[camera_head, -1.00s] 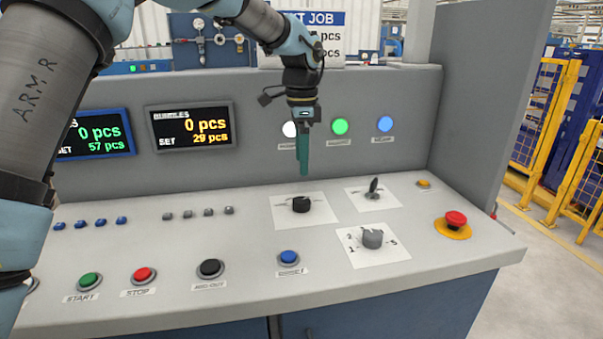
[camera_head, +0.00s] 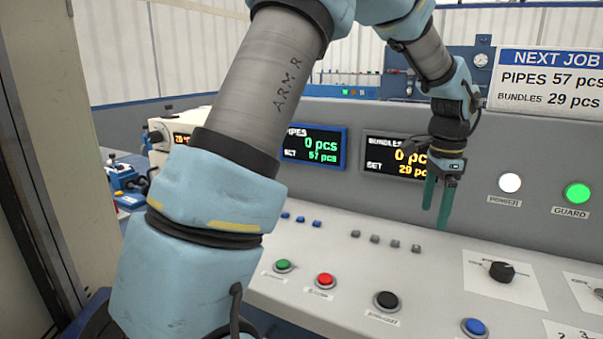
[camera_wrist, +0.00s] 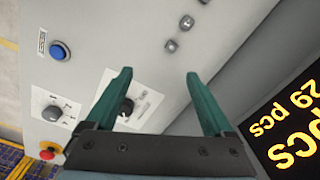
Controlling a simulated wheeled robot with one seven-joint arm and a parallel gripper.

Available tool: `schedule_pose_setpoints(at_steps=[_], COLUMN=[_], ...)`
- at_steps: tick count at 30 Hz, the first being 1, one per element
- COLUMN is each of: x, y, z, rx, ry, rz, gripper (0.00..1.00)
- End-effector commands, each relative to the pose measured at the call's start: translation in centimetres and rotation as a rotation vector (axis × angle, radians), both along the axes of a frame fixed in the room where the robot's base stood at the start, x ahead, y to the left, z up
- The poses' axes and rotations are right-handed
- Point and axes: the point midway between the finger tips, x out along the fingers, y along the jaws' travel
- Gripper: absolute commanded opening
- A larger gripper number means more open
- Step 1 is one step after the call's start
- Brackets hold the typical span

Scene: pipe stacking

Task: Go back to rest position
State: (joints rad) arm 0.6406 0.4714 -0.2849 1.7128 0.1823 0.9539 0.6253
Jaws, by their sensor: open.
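My gripper (camera_head: 436,205) hangs from my arm above the control panel, in front of the bundles display (camera_head: 396,157). Its two green fingers point down, stand apart and hold nothing. A black rotary knob (camera_wrist: 126,108) shows beside the left finger there. The same black knob (camera_head: 502,271) sits on a white plate to the right of my gripper in the head view.
The sloping panel (camera_head: 440,275) carries a green button (camera_head: 283,266), a red button (camera_head: 325,280), a black button (camera_head: 386,301) and a blue button (camera_head: 474,327). The pipes display (camera_head: 313,148) and a NEXT JOB sign (camera_head: 548,80) stand behind. The wrist view shows a red emergency button (camera_wrist: 50,150).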

Motion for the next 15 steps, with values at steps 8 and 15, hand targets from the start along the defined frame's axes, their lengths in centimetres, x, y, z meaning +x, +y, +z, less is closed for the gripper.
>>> schedule_pose_setpoints(at_steps=[8, 15], x=[2.4, -1.4], y=[17.8, 31.0], z=[-1.9, -3.9], rx=[-0.04, -0.096], ry=[-0.028, -0.051], rz=[0.634, 1.192], gripper=[0.87, 0.87])
